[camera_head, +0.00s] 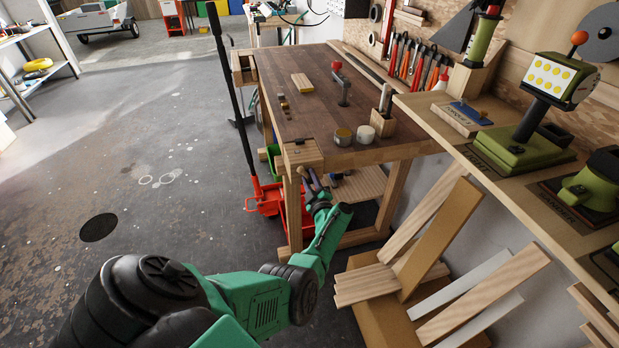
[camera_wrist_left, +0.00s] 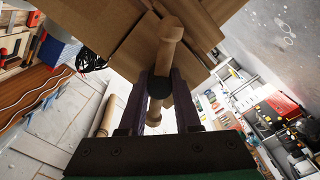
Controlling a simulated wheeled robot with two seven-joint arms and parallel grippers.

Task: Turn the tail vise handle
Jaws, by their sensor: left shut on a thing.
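The wooden workbench (camera_head: 330,95) has its tail vise (camera_head: 301,153) at the near left corner. In the head view my left gripper (camera_head: 312,183) is just below the vise jaw, and the vise handle is mostly hidden there. In the left wrist view the pale wooden handle (camera_wrist_left: 166,42) runs up and down the picture between the two dark fingers of my left gripper (camera_wrist_left: 160,88). A dark round hub shows at the handle's middle. The fingers are shut on the handle. My right gripper is in neither view.
A red jack (camera_head: 264,200) with a long black lever stands on the floor left of the bench legs. Boards (camera_head: 435,240) lean at the right, below a shelf with green machines (camera_head: 525,150). The floor at the left is clear.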

